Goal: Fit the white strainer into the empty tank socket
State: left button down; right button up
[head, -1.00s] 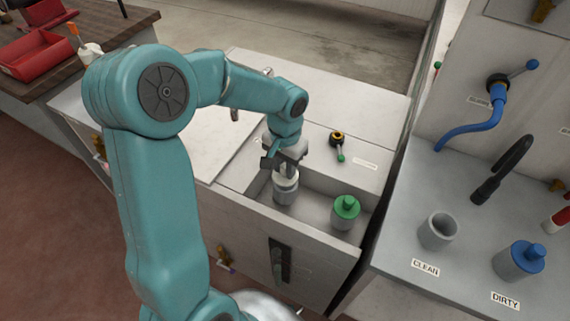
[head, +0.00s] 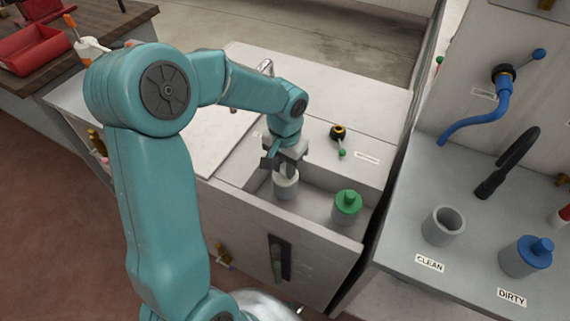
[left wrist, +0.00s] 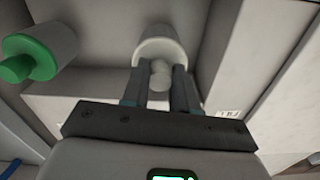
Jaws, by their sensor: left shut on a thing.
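The white strainer (head: 285,180) is at the left socket of the tank recess, with its lower part inside the grey socket (head: 285,193). My left gripper (head: 285,168) is over it, shut on its knob. In the left wrist view the white strainer (left wrist: 160,52) shows between the two fingers (left wrist: 160,85), its round knob between them. Whether it is fully seated I cannot tell. A green-capped strainer (head: 347,203) stands in a socket to the right in the same recess; it also shows in the left wrist view (left wrist: 38,52). My right gripper is not in view.
The tank's recess wall (head: 325,178) lies close around the gripper. A valve with a green-tipped handle (head: 339,135) sits behind. On the right counter are an empty grey CLEAN holder (head: 443,227), a blue-capped strainer (head: 527,256) at DIRTY, a black faucet (head: 508,165) and a blue hose (head: 475,125).

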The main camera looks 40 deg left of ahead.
pick_arm(q)
jog(key=shift+f, duration=0.2)
jog(key=c, duration=0.8)
grip_release()
jog(key=shift+r, duration=0.1)
jog(key=shift+r, duration=0.1)
notch_tip(320, 180, up, 16)
jog(key=shift+r+p, duration=0.1)
jog(key=shift+p, duration=0.7)
jog(key=shift+s, duration=0.1)
